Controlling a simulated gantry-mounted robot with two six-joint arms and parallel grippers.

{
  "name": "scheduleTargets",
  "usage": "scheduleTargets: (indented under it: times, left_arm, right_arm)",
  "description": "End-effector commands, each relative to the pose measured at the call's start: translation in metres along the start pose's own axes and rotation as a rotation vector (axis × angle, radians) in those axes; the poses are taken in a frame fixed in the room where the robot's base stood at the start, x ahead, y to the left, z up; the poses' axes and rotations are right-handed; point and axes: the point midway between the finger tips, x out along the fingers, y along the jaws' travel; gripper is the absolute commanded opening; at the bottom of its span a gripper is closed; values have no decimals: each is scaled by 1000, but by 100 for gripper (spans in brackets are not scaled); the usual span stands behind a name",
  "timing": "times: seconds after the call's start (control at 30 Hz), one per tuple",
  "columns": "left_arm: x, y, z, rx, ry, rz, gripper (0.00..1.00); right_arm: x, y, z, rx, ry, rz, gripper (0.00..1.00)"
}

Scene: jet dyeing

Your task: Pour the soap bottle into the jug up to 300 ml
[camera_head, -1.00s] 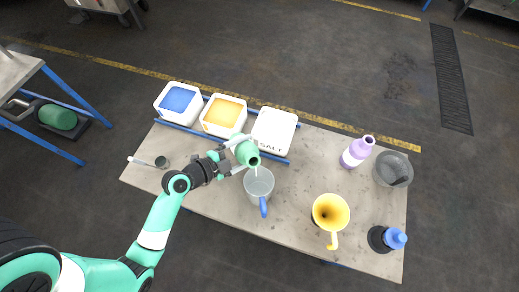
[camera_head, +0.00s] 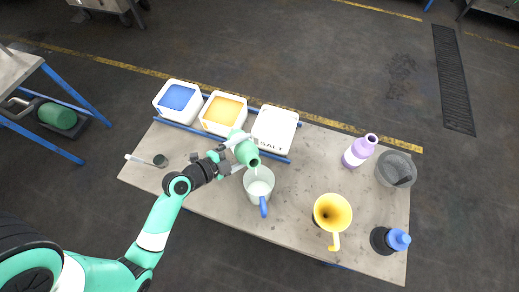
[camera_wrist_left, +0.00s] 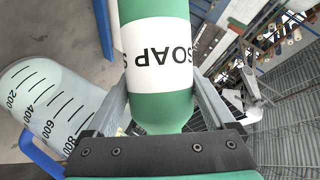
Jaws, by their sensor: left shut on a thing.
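The green soap bottle (camera_head: 246,152) is tipped over the jug, its mouth above the jug's far rim. My left gripper (camera_head: 227,157) is shut on it; the left wrist view shows the bottle (camera_wrist_left: 158,100) with its white SOAP label between the fingers. The clear jug (camera_head: 259,185) with a blue handle stands upright on the table. A pale stream falls from the bottle's mouth, and whitish liquid shows inside the jug. In the left wrist view the jug (camera_wrist_left: 48,105) shows marks from 200 to 800; the liquid level against them is hard to read. My right gripper is not in view.
Blue, yellow and SALT containers (camera_head: 274,130) line the table's back edge. A small ladle (camera_head: 159,160) lies at left. A purple bottle (camera_head: 359,151), grey bowl (camera_head: 395,169), yellow funnel jug (camera_head: 332,212) and blue-capped item (camera_head: 397,240) stand at right. The front middle is bare.

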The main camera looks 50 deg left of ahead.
Motion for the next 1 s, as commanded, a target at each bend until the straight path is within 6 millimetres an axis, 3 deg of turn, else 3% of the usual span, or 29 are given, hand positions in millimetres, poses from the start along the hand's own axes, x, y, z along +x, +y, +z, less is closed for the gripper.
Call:
scheduleTargets:
  times: [1.0]
  left_arm:
    - [-4, -3, 10, 97, -33, -55, 0]
  right_arm:
    - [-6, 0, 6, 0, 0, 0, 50]
